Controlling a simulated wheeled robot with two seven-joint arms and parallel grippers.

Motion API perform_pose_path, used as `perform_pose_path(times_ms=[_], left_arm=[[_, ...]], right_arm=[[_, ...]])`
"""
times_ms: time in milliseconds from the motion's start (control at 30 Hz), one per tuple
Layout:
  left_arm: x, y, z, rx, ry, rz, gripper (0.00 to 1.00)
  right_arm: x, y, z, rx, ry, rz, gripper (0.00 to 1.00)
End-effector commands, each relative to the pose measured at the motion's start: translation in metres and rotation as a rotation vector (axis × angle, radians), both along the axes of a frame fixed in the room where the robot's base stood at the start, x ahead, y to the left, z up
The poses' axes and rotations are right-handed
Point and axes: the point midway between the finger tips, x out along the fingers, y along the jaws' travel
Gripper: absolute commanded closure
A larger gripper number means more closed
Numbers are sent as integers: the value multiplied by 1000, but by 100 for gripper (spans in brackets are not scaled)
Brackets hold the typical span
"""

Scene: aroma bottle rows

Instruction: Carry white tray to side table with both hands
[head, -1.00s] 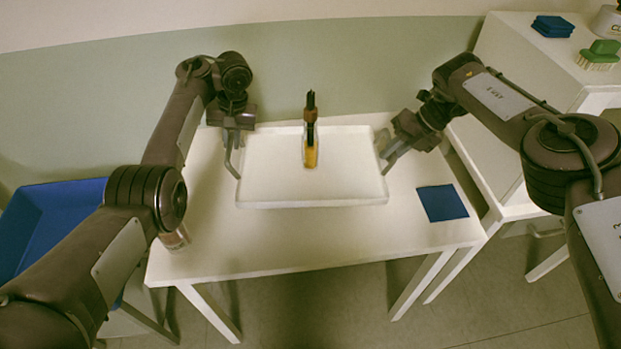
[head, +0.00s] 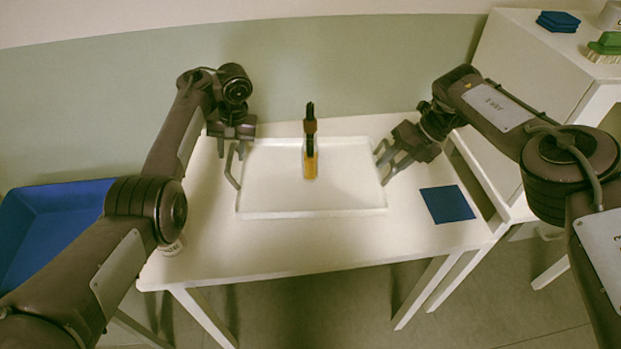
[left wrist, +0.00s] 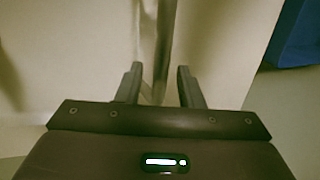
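The white tray (head: 340,210) lies flat on a white table (head: 290,255). An amber bottle with a dark top (head: 310,160) stands upright on the tray, toward its back. My left gripper (head: 236,167) is at the tray's left edge, with its two fingers apart. My right gripper (head: 388,163) is at the right edge, also with its fingers apart. In the left wrist view the left fingers (left wrist: 158,85) are spread, with a pale edge running between them. I cannot tell whether any finger touches the tray.
A blue square (head: 447,204) lies on the table right of the tray. A small container (head: 172,247) is partly hidden behind my left elbow. A blue bin (head: 50,225) stands at left. A white cabinet (head: 530,75) at right bears blue pieces (head: 558,21) and a green brush (head: 605,45).

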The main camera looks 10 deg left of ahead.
Motion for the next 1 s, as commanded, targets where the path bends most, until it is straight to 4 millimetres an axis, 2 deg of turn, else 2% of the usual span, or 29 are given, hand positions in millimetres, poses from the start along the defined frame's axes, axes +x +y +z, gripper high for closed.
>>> perform_pose_path(times_ms=[167, 267, 467, 833, 1000], left_arm=[[1, -2, 4, -2, -2, -1, 66], [1, -5, 15, -3, -3, -2, 66], [2, -12, 50, -5, -5, -2, 66], [2, -15, 74, -3, -2, -2, 66], [3, -19, 95, 0, -1, -2, 66]], right_arm=[[0, 1, 0, 1, 0, 1, 66], [0, 1, 0, 1, 0, 1, 66], [0, 1, 0, 1, 0, 2, 66], [0, 1, 0, 1, 0, 1, 66], [0, 1, 0, 1, 0, 1, 66]])
